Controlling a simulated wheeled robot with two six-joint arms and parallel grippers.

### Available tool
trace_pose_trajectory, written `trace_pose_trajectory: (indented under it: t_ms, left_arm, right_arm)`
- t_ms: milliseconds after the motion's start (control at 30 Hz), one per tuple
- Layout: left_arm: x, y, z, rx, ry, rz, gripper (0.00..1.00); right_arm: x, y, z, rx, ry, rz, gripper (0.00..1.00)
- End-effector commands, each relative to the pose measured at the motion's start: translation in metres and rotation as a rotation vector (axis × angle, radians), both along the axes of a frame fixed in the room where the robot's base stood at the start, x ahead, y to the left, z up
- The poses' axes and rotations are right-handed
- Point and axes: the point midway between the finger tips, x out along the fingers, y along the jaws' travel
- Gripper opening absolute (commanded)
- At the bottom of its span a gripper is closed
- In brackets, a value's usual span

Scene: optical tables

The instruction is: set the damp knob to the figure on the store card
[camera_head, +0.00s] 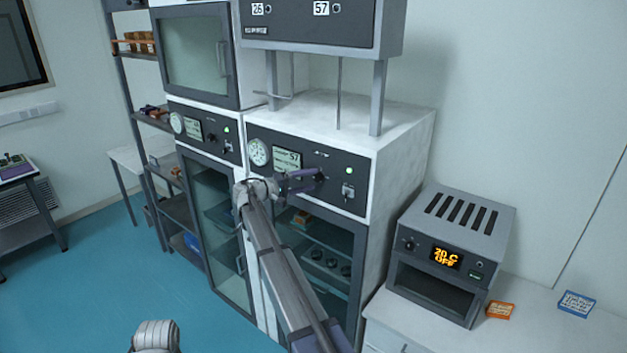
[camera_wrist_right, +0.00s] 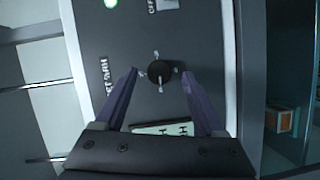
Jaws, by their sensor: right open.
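A black knob (camera_wrist_right: 160,72) with pale marks around it is on the dark panel (camera_head: 335,193) of the right cabinet. My right gripper (camera_wrist_right: 160,76) is open, with one finger on each side of the knob; I cannot tell if they touch it. The panel also has a round gauge (camera_head: 258,152), a pale label or display (camera_head: 287,160), a green lamp (camera_head: 348,170) and a switch (camera_head: 347,191). I cannot tell which card is the store card. My left gripper is not seen.
A similar left cabinet has its own panel (camera_head: 205,148). An overhead unit (camera_head: 310,28) shows 26 and 57.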

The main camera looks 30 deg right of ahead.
Motion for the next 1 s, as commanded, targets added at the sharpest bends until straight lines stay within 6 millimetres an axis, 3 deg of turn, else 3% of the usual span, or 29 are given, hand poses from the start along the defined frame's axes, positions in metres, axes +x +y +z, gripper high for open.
trace_pose_trajectory:
  t_ms: [100, 333, 1000]
  left_arm:
    - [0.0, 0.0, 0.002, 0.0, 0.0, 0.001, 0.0]
    - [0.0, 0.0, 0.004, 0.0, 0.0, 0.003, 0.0]
    - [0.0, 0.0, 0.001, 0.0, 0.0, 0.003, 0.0]
  right_arm:
    - [0.0, 0.022, 0.002, 0.0, 0.0, 0.003, 0.72]
    - [0.0, 0.049, 0.004, 0.001, 0.0, 0.001, 0.72]
    - [-0.004, 0.057, -0.001, 0.01, 0.001, 0.003, 0.72]
